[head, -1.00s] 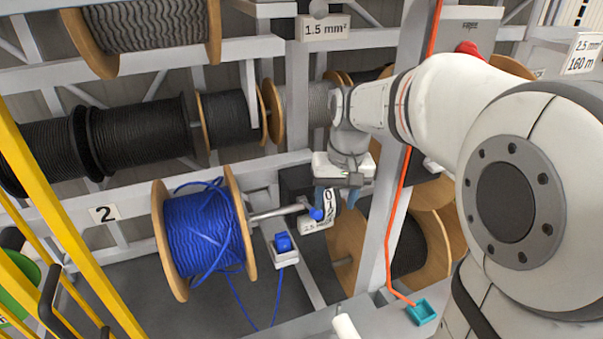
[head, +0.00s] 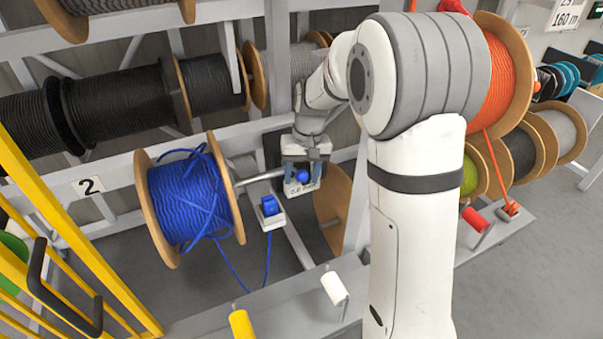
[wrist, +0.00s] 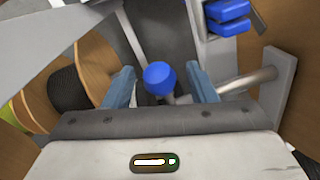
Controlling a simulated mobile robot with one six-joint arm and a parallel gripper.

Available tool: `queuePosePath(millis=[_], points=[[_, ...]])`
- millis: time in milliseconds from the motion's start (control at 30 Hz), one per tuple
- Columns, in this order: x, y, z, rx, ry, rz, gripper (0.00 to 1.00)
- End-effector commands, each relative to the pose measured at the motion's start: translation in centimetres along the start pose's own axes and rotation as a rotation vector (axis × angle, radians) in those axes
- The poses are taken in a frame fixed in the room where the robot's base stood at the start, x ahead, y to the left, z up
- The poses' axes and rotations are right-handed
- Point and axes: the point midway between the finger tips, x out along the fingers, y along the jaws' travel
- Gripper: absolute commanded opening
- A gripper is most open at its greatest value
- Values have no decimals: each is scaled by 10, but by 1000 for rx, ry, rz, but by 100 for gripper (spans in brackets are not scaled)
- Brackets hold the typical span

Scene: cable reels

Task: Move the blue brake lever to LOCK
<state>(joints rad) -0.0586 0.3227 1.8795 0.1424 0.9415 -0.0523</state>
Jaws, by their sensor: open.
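The blue brake lever shows as a round blue knob (head: 302,176) beside the bar of the blue cable reel (head: 190,205). In the wrist view the knob (wrist: 160,77) lies between my two grey-blue fingers, with a gap visible on each side. My gripper (head: 304,170) is open and points down over the knob in the head view. A white plate with dark print (head: 299,188) sits just below the fingers; its lettering is mostly hidden or too small to read. The lever's shaft is largely hidden behind the knob.
A white bracket with a blue block (head: 270,206) stands close left of my gripper, with blue cable hanging from it. The reel bar (wrist: 250,80) passes near the right finger. A wooden flange (head: 335,205) is close on the right. A yellow railing (head: 60,230) stands at left.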

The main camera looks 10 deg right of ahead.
Motion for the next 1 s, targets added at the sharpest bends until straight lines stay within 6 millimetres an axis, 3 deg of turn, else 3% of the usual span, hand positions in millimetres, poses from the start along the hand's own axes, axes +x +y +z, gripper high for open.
queuePosePath(millis=[333,900,1000], points=[[4,0,0,-1,1,0,50],[4,0,0,-1,1,0,3],[4,0,0,-1,1,0,0]])
